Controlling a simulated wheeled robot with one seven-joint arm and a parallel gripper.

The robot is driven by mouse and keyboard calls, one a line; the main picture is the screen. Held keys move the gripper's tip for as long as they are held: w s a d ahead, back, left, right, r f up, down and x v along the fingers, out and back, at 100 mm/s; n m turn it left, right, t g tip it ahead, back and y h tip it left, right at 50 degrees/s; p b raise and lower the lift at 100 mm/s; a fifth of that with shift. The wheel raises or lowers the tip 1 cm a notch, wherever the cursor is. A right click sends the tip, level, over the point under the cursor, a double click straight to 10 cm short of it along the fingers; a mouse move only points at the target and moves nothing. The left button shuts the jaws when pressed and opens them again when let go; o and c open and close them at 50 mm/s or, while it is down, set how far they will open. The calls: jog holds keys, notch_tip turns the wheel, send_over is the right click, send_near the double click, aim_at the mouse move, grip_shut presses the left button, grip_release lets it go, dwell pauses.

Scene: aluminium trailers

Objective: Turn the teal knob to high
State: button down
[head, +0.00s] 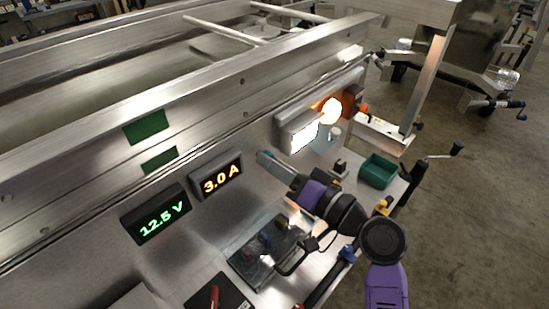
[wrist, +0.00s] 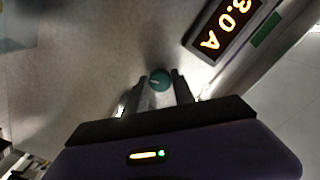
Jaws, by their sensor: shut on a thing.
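The teal knob (wrist: 160,80) shows in the wrist view between the two fingertips of my gripper (wrist: 159,88). A pale mark shows on its face, but I cannot tell which setting it points to. My gripper is shut on the knob, one finger on each side. In the head view my gripper (head: 276,167) reaches up-left to the trailer's metal side, with a bit of the teal knob (head: 263,157) at its tip. The fingers hide most of the knob there, and no scale around it is readable.
An amber display (head: 220,180) reads 3.0 A, left of the gripper. A green display (head: 157,218) reads 12.5 V farther left. A green bin (head: 378,170) and dark tray (head: 268,250) are below.

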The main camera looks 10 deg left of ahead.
jog(key=shift+r+m+p, duration=0.2)
jog(key=shift+m+p, duration=5.25)
jog(key=shift+m, duration=2.35)
jog(key=c, duration=1.1)
grip_release()
jog(key=shift+o, duration=0.2)
jog(key=shift+d+f, duration=0.1)
